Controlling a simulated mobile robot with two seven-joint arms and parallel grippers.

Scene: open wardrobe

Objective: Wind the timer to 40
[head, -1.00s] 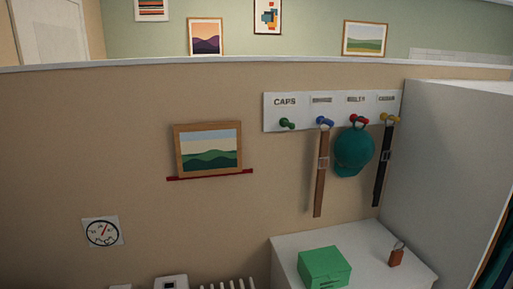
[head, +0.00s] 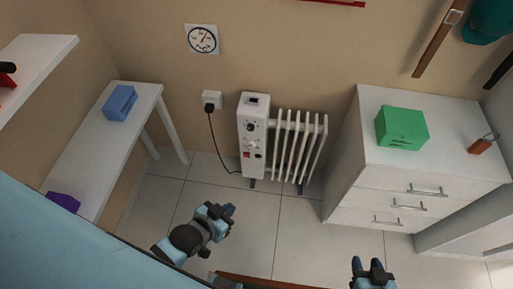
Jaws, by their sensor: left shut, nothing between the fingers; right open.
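A white oil radiator (head: 252,132) stands on the floor against the wall in the head view. Its front panel carries a dark round dial (head: 250,127), a pale knob (head: 250,146) below it, a red switch (head: 246,155) and a small dark knob (head: 258,156). The markings are too small to read, so I cannot tell which one is the timer or its setting. My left gripper (head: 229,211) is shut and empty, below and apart from the radiator. My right gripper (head: 369,266) is open and empty at the bottom edge, further from the radiator.
A black cord runs from the radiator to a wall socket (head: 211,101). A white side table (head: 150,97) with a blue box (head: 120,102) stands left. A white drawer unit (head: 440,165) with a green box (head: 401,128) stands right. The tiled floor before the radiator is clear.

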